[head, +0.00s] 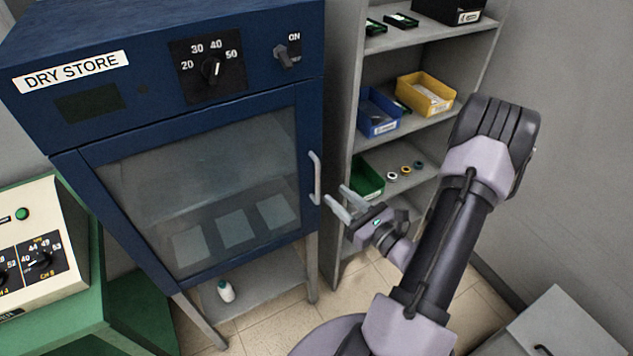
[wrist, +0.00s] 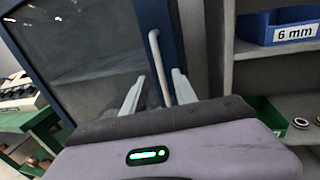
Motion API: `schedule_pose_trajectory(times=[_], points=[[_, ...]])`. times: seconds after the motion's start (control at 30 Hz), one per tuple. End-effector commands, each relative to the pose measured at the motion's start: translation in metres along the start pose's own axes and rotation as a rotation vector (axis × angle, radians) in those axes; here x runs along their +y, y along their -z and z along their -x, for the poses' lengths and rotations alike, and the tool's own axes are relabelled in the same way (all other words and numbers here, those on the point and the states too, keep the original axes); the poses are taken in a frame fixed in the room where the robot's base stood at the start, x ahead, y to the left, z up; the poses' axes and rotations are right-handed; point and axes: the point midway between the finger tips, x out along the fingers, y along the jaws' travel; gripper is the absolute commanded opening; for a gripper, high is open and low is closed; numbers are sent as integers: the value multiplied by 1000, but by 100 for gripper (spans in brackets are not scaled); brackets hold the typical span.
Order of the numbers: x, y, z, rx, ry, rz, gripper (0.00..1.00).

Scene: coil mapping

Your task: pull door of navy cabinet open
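The navy cabinet (head: 91,166), labelled "DRY STORE", stands at the left in the head view with its glass-paned door (head: 212,180) shut. A pale vertical bar handle (head: 315,178) is on the door's right edge. My gripper (head: 338,203) is open just right of the handle's lower part in the head view. In the wrist view the handle (wrist: 159,68) runs down between the two spread fingers (wrist: 157,90), with gaps on both sides. I cannot tell how deep the handle lies between them. The handle's lower end is hidden by my gripper.
A grey shelf (head: 345,150) with blue (head: 379,112), yellow (head: 426,95) and green (head: 366,177) bins stands right of the cabinet. A green bench (head: 87,318) with a cream control box (head: 30,250) is at left. A grey box (head: 570,335) is lower right.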

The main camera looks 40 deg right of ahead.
Motion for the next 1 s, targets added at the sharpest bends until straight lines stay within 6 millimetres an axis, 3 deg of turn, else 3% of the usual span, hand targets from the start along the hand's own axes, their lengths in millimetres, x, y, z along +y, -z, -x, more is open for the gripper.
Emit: schedule_pose_trajectory(times=[0.1,0.3,0.5,0.73,0.9,1.0], points=[[2,1,-35,-1,-7,3,34],[1,0,-73,0,-4,1,34],[1,0,-85,0,-1,0,34],[1,0,-86,0,-2,-1,34],[1,0,-86,0,-2,-1,2],[1,0,-86,0,-2,-1,0]])
